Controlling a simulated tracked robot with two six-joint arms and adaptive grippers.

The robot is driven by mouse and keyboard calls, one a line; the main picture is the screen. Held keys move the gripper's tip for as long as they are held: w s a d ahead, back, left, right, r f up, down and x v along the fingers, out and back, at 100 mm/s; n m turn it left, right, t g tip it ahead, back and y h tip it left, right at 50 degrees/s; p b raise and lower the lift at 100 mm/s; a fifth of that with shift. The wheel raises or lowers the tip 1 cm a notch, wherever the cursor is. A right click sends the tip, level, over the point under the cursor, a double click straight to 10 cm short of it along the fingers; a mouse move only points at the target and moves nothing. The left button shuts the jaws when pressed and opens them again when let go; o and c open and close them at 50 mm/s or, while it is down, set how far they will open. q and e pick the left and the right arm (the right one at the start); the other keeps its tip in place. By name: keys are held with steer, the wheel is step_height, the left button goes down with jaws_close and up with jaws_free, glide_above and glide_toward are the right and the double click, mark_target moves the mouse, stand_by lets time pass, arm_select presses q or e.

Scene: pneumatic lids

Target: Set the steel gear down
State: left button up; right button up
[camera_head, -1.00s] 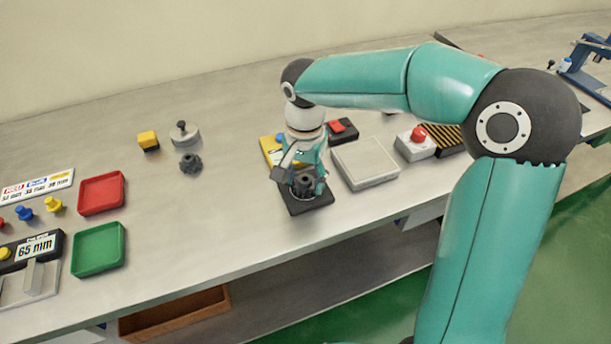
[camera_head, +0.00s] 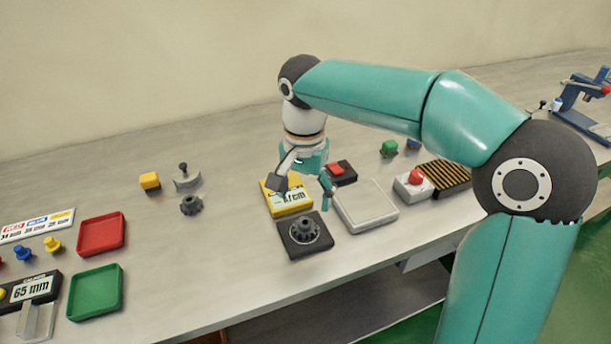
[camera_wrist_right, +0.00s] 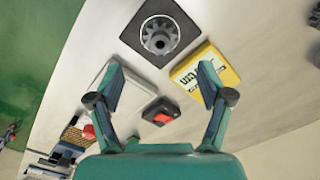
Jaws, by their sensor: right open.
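A dark grey toothed gear (camera_head: 305,228) lies flat on a black square plate (camera_head: 291,247) near the front of the bench. In the right wrist view the gear (camera_wrist_right: 159,36) sits within a light ring on the black plate (camera_wrist_right: 133,38). My right gripper (camera_head: 300,186) is open and empty, behind and above the gear, over the yellow display box (camera_head: 291,208). In the right wrist view its spread fingertips (camera_wrist_right: 160,74) are clear of the gear. A second dark gear (camera_head: 191,205) lies on the bench to the left. My left gripper is out of view.
A pale grey square pad (camera_head: 367,208) and a black box with a red top (camera_head: 341,172) are close right of the gripper. Red (camera_head: 102,234) and green (camera_head: 96,292) trays stand at left. Bare bench lies between the trays and the black plate.

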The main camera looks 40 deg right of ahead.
step_height(320, 180, up, 4)
steer(key=shift+f, duration=0.1)
stand_by(0.5)
